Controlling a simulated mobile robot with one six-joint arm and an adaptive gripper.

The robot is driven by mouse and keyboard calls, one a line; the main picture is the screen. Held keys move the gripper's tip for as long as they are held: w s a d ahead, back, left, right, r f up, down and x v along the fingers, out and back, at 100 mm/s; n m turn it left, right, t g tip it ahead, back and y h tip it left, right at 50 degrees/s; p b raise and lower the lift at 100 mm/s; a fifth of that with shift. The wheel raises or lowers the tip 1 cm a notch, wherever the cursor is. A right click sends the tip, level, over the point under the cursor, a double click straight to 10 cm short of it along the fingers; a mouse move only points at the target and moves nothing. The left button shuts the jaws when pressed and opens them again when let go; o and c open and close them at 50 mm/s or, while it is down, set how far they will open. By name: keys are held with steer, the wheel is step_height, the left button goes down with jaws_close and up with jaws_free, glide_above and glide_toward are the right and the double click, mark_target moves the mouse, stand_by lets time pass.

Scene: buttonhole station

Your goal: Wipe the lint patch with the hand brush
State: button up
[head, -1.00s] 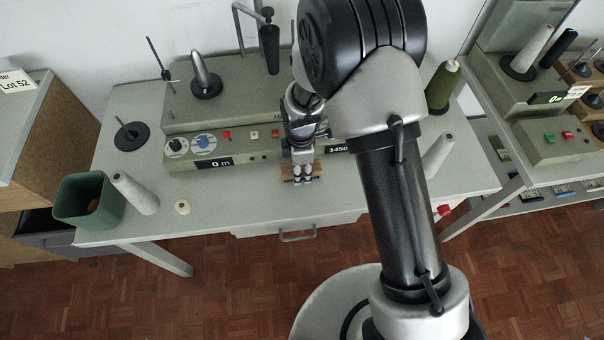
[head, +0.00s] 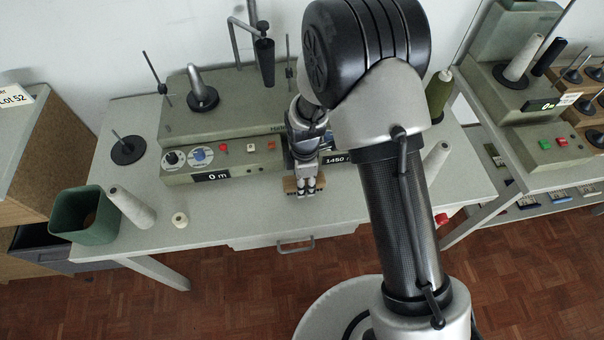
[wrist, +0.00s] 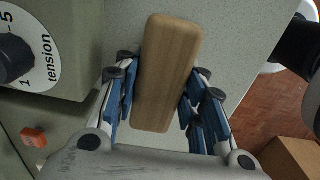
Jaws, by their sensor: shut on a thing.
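The hand brush is a pale wooden block (wrist: 166,70), seen from above in the wrist view. My gripper (wrist: 163,92) is shut on it, with blue-sided fingers on both long sides. In the head view my gripper (head: 306,184) points down at the grey table, in front of the machine, with the brush (head: 291,186) at its tips. The bristles are hidden, and I cannot tell whether the brush touches the table. I cannot make out the lint patch in either view.
The machine panel (head: 240,165) with knobs and buttons stands close behind my gripper. A green bin (head: 85,216), a white cone (head: 131,206) and a small spool (head: 180,220) stand at the left. A cone (head: 436,160) stands at the right. The table front (head: 240,210) left of the brush is clear.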

mark_target(313, 202)
steer(key=shift+s+d+r, duration=0.1)
steer(key=shift+s+d, duration=0.1)
steer(key=shift+s, duration=0.6)
steer(key=shift+s+d+f, duration=0.1)
steer(key=shift+s+d, duration=0.05)
steer(key=shift+s, duration=0.65)
steer(key=shift+s+d+r, duration=0.1)
steer(key=shift+s+d, duration=0.1)
steer(key=shift+s, duration=0.6)
steer(key=shift+w+d, duration=0.25)
steer(key=shift+d, duration=0.55)
steer(key=shift+w+a, duration=0.25)
steer(key=shift+w, duration=0.65)
steer(key=shift+w+a, duration=0.2)
steer(key=shift+w, duration=0.7)
steer(key=shift+w+a+f+b, duration=0.15)
steer(key=shift+w+a, duration=0.05)
steer(key=shift+w, duration=0.65)
steer(key=shift+w+a+f+b, duration=0.1)
steer(key=shift+w+a+b, duration=0.1)
steer(key=shift+w, duration=0.65)
steer(key=shift+c, duration=0.4)
steer(key=shift+w+r+p, duration=0.1)
steer(key=shift+r+p, duration=0.5)
steer(key=shift+r, duration=0.1)
steer(key=shift+r+p, duration=1.55)
steer(key=shift+r, duration=0.75)
steer(key=shift+r+p, duration=1.05)
steer(key=shift+r, duration=0.5)
